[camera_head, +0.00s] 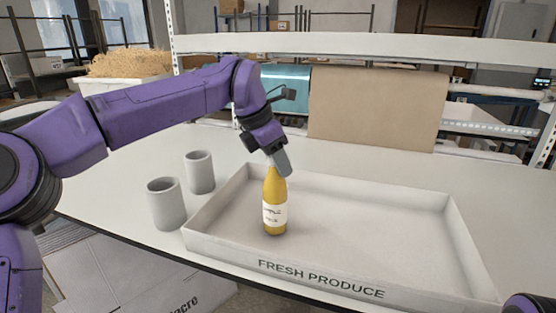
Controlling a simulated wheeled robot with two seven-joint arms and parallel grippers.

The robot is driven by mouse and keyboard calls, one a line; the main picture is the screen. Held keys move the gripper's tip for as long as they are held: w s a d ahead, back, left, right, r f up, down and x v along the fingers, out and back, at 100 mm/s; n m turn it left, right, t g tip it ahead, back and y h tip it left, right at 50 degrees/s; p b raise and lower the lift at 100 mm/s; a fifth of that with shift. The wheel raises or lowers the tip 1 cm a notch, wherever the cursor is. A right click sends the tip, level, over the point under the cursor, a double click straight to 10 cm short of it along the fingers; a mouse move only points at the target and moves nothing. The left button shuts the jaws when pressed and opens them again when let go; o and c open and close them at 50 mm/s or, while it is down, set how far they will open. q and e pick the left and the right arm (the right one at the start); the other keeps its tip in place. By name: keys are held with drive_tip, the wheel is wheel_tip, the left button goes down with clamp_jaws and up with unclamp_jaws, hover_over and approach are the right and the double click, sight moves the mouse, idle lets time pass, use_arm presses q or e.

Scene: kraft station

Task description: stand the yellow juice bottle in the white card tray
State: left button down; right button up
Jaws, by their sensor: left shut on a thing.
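The yellow juice bottle (273,195) with a white label is upright within the white card tray (330,280), in its left part near the front wall. My left gripper (279,165) reaches down from above and is shut on the bottle's top, hiding the cap. I cannot tell for certain whether the bottle's base touches the tray floor. The tray reads "FRESH PRODUCE" on its front and is otherwise empty. Of my right arm only a purple and black piece shows at the bottom right corner; its gripper is out of view.
Two grey cylinders, a front one (166,204) and a rear one (200,172), stand on the white table (110,200) left of the tray. A brown paper sheet (376,108) hangs behind. A box of straw-like filler (130,63) is at the back left.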

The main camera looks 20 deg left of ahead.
use_arm(q)
drive_tip(key=c, duration=0.6)
unclamp_jaws()
drive_tip(key=shift+c, duration=0.2)
wheel_tip(320, 180, up, 13)
drive_tip(key=p, duration=1.3)
